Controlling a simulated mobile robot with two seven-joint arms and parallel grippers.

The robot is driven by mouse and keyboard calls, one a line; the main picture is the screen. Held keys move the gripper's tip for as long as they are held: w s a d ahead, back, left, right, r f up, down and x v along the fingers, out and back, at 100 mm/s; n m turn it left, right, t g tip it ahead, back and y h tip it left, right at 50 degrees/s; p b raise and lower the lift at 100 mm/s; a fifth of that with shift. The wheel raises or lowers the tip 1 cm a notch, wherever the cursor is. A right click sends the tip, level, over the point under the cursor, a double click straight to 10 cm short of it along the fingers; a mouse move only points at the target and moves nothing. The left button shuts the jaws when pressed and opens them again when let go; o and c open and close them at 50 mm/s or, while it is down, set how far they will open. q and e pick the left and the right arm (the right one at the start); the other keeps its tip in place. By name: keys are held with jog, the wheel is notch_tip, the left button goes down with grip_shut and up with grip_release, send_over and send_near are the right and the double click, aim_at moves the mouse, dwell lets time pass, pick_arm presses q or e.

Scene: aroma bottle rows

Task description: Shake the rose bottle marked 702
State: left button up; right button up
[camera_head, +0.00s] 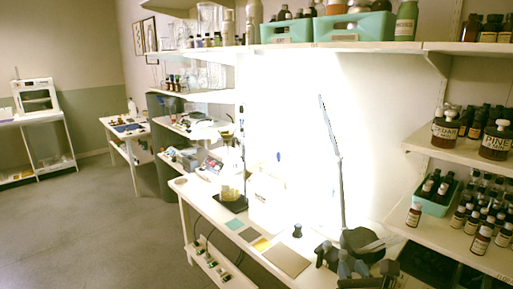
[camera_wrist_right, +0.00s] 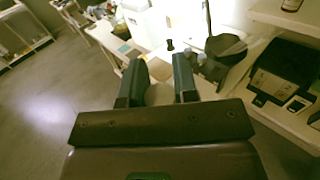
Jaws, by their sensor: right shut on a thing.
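My right gripper (camera_head: 350,262) is low in the head view, over the front of the lit bench beside the lamp base. In the right wrist view, its two blue-grey fingers (camera_wrist_right: 160,65) stand apart, pointing at the bench. No label reading rose or 702 is legible, so I cannot tell which bottle is the rose one. A small dark object (camera_head: 297,230) stands on the bench, and one like it shows beyond the fingertips in the wrist view (camera_wrist_right: 170,45). My left gripper is not in view.
A lamp (camera_head: 362,241) with a dark base stands close to my right gripper. A tan mat (camera_head: 287,262) lies on the bench. Shelves at right hold several brown bottles, including one marked CEDAR (camera_head: 445,130), and a green tray (camera_head: 432,207). The floor (camera_head: 90,220) at left is clear.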

jog(key=f, duration=0.1)
jog(key=s+f, duration=0.2)
jog(key=shift+s+d+f, duration=0.1)
jog(key=shift+d+f, duration=0.15)
jog(key=shift+f, duration=0.1)
jog(key=shift+s, duration=0.1)
jog(key=shift+d+r+p, duration=0.1)
jog(key=shift+r+p, duration=0.85)
jog(key=shift+p, duration=0.3)
jog(key=shift+r, duration=1.9)
